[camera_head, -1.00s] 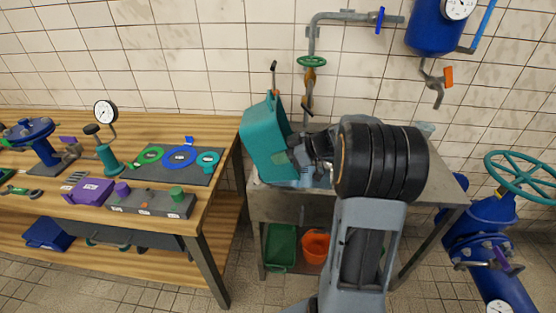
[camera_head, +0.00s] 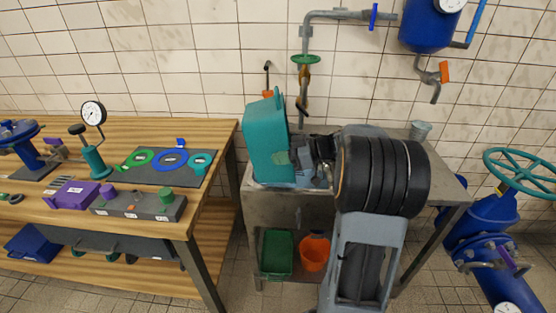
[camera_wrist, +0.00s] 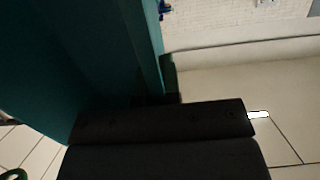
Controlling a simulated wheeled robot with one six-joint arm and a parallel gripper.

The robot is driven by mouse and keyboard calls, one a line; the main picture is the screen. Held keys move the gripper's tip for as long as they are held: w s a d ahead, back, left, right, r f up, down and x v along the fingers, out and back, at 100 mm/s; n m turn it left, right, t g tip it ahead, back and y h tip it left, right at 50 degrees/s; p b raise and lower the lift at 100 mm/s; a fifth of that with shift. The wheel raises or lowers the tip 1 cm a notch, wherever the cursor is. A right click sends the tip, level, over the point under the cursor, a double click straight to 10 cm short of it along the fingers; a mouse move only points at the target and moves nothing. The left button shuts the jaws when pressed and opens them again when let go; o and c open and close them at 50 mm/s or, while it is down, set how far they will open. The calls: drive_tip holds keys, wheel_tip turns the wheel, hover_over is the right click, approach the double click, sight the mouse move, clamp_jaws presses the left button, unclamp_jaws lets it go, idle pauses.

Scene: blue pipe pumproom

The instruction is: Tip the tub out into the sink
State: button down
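The teal tub (camera_head: 266,142) is in the air over the left part of the grey metal sink (camera_head: 290,208). It is turned on its side, with a broad flat face towards the head camera. Its opening and any contents are hidden. My gripper (camera_head: 303,157) is at the tub's right side and looks shut on its edge, though my own wrist partly covers the fingers. In the wrist view the tub's wall (camera_wrist: 80,60) fills the upper left, right against the dark gripper. The sink's basin is mostly hidden behind the tub and my arm.
A grey pipe with a green valve (camera_head: 306,59) and a tap stands on the wall behind the sink. A wooden bench (camera_head: 215,150) with gauges and parts is at the left. Blue pipework (camera_head: 490,215) stands at the right.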

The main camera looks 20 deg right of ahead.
drive_tip(key=shift+d+f+t+b, duration=0.2)
drive_tip(key=shift+t+b, duration=0.1)
drive_tip(key=shift+b, duration=0.15)
drive_tip(key=shift+s+d+f+t+y+b, duration=0.3)
drive_tip(key=shift+s+d+f+y+b, duration=0.25)
drive_tip(key=shift+b, duration=1.45)
drive_tip(key=shift+s+d+y+b, duration=0.2)
drive_tip(key=shift+d+y+b, duration=0.55)
drive_tip(key=shift+b, duration=0.45)
drive_tip(key=shift+s+d+r+t+y+b, duration=0.15)
drive_tip(key=shift+t+y+b, duration=0.15)
drive_tip(key=shift+t+b, duration=0.15)
